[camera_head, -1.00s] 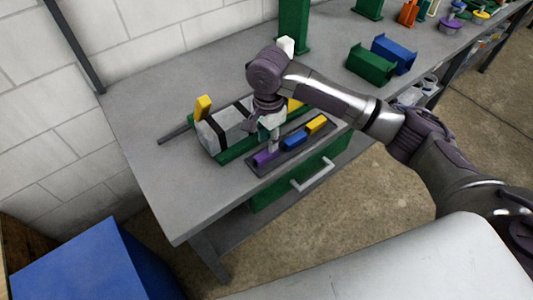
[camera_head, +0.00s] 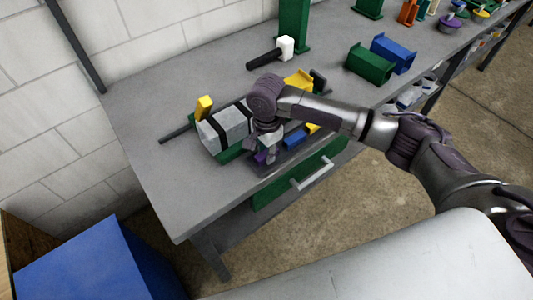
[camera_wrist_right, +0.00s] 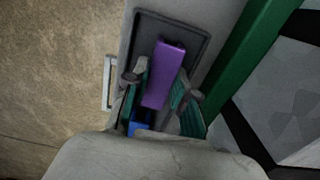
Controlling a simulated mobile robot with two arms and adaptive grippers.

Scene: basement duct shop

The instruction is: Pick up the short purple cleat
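The short purple cleat (camera_wrist_right: 164,72) lies in a dark tray (camera_wrist_right: 193,33) in the right wrist view. In the head view only a bit of the purple cleat (camera_head: 261,157) shows beside my gripper. My right gripper (camera_wrist_right: 160,88) is open, with one finger on each side of the cleat and visible gaps between. In the head view the right gripper (camera_head: 270,153) points down over the tray and hides part of it. My left gripper is not in view.
A blue cleat (camera_head: 295,139) and a yellow one (camera_head: 313,128) lie in the same tray. A grey strapped duct piece (camera_head: 226,124) stands close behind. A white-headed mallet (camera_head: 286,46) lies farther back. The bench's front left is clear.

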